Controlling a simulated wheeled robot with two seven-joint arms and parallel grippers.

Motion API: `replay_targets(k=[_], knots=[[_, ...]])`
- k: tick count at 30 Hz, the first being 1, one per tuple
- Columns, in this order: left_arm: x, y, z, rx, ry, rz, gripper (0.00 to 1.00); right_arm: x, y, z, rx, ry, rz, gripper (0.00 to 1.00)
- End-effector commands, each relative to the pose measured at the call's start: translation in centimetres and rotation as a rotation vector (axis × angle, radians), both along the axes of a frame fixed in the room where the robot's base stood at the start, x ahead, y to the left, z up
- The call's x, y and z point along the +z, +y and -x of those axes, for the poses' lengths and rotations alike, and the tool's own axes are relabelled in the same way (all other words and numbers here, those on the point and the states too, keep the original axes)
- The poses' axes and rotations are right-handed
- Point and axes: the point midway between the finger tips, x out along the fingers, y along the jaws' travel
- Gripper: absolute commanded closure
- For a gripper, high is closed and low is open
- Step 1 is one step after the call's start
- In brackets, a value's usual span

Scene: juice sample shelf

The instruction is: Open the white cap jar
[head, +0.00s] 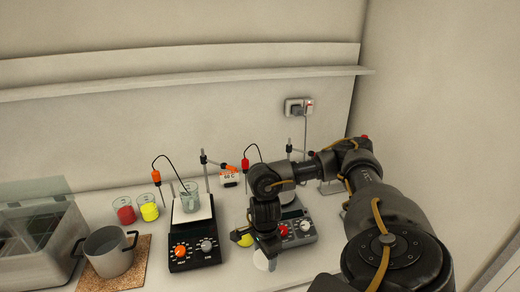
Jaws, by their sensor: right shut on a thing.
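My right gripper (268,249) points down at the front of the counter, right of the front hotplate. It is shut on the pale white cap (262,262) of a small jar. The fingers cover part of the cap, and the jar's body below is small and hard to make out. I cannot tell whether the cap is still seated on the jar. My left gripper is not in view.
A black stirring hotplate (194,257) bears a glass beaker (190,203). A second hotplate (301,232) stands behind my right arm. Red (125,214) and yellow (149,210) samples, a metal pot (108,258) and a grey bin (40,255) stand at left. A shelf (180,78) runs above.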

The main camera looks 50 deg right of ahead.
Motion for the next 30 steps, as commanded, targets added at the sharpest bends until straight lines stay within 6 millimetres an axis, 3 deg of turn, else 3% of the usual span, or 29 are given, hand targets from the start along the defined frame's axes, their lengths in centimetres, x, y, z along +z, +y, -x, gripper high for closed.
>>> replay_targets(k=[4, 11, 18, 30], knots=[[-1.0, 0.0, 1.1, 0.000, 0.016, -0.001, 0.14, -1.0, 0.1, -0.8, -0.003, -0.001, -0.002, 0.62], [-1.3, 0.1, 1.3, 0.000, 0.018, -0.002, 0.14, -1.5, 0.2, -1.0, -0.002, 0.000, -0.002, 0.62], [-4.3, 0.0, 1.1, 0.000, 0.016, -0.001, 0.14, -5.0, 0.1, -1.6, -0.002, 0.000, 0.000, 0.62], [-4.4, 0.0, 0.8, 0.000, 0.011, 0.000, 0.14, -5.3, 0.1, -1.6, -0.002, 0.000, -0.001, 0.62]])
